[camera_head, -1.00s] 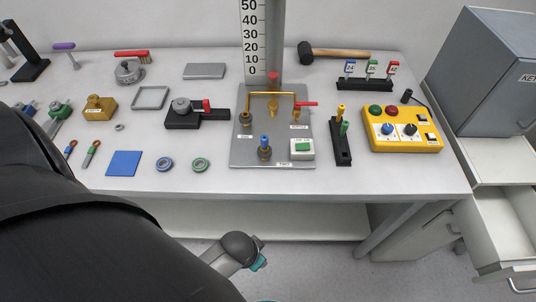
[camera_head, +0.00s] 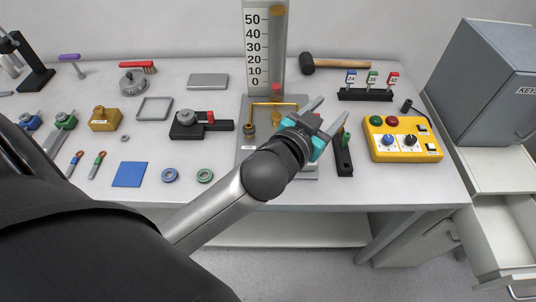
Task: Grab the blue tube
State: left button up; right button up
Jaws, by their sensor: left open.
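My left gripper (camera_head: 333,108) is open and empty, its two fingers pointing up and right above the right side of the grey plate (camera_head: 247,112) and near the black rack (camera_head: 343,162). A green-topped piece shows in the rack behind the fingers. The upright blue-topped piece on the front of the plate, which may be the blue tube, is hidden behind my left wrist and forearm. No other clear blue tube shows. My right gripper is not in view.
A yellow control box (camera_head: 403,139) stands right of the rack. A tagged stand (camera_head: 366,94) and a hammer (camera_head: 335,63) lie behind. A scale board (camera_head: 256,50) rises behind the plate. A blue square (camera_head: 130,174) and two rings lie left of my arm.

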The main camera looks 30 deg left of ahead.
pick_arm(q)
jog(key=d+r+m+t+h, duration=0.3)
jog(key=d+r+m+h, duration=0.6)
jog(key=r, duration=0.5)
jog(key=s+d+m+g+h, duration=0.7)
jog(key=d+m+g+h, duration=0.2)
jog(key=m+g, duration=0.5)
jog(key=s+a+f+g+y, duration=0.1)
jog(key=a+f+g+y, duration=0.4)
jog(key=a+f+y, duration=0.5)
jog(key=w+a+f+n+y, duration=0.1)
jog(key=a+f+n+y, duration=0.1)
jog(key=a+y, duration=0.5)
jog(key=w+a+f+n+y, duration=0.1)
jog(key=w+a+n+y, duration=0.1)
jog(key=a, duration=0.9)
jog(key=shift+n, duration=0.3)
jog(key=f, duration=0.8)
jog(key=shift+s+a+f, duration=0.2)
jog(key=shift+s+f, duration=0.05)
jog(key=shift+f, duration=0.15)
jog(key=shift+w+a+f, duration=0.1)
jog(key=shift+w+f, duration=0.05)
jog(key=shift+f, duration=1.45)
jog(key=shift+w+f, duration=0.15)
jog(key=shift+f, duration=1.4)
